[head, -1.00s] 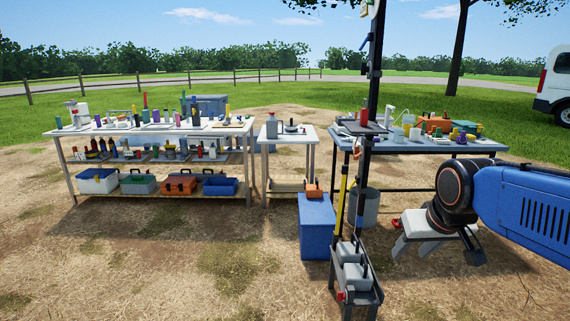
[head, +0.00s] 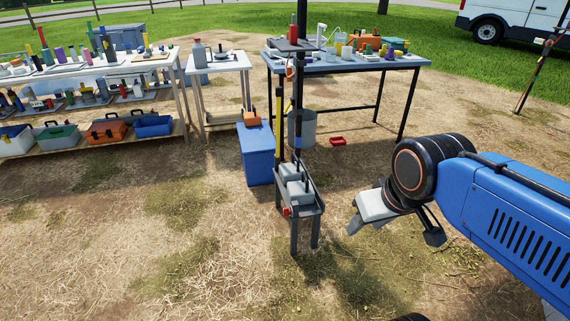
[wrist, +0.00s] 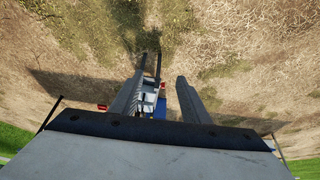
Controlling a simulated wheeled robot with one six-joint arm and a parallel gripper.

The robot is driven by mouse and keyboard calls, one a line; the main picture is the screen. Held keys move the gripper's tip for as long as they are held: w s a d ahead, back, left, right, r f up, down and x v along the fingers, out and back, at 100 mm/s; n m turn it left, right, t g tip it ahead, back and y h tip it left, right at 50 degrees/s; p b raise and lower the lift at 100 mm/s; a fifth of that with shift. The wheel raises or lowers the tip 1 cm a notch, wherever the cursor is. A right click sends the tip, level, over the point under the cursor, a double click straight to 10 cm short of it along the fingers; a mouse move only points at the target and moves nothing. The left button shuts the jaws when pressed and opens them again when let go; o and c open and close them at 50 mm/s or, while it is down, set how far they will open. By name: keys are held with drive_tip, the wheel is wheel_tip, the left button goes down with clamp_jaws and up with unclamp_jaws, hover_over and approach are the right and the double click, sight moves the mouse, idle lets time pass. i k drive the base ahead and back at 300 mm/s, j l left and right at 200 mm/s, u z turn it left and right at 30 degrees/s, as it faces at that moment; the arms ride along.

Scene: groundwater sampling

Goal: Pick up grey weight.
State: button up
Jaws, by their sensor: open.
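Two light grey blocks, which look like the grey weights, sit in a dark tray (head: 315,208) low on a pole stand. The rear block (head: 291,171) and the front block (head: 299,190) are side by side around the pole's foot. My gripper (head: 353,228) is to the right of the tray in the head view, apart from it and holding nothing. In the wrist view my gripper (wrist: 161,77) has its two fingers spread. Part of the tray with a pale grey block (wrist: 148,101) shows between them, farther off. The fingers and gripper body hide much of the stand there.
The pole (head: 299,95) rises from the tray, with a yellow tool (head: 279,120) beside it. A blue box (head: 257,155) and a grey bucket (head: 302,128) stand behind. Tables hold many items: a blue-grey one (head: 345,68) and a white one (head: 218,63). Front ground is clear.

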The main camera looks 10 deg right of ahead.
sight(291, 172)
drive_tip(key=i+l+z, duration=0.25)
drive_tip(key=i, duration=0.45)
drive_tip(key=i+z, duration=0.3)
drive_tip(key=i, duration=0.4)
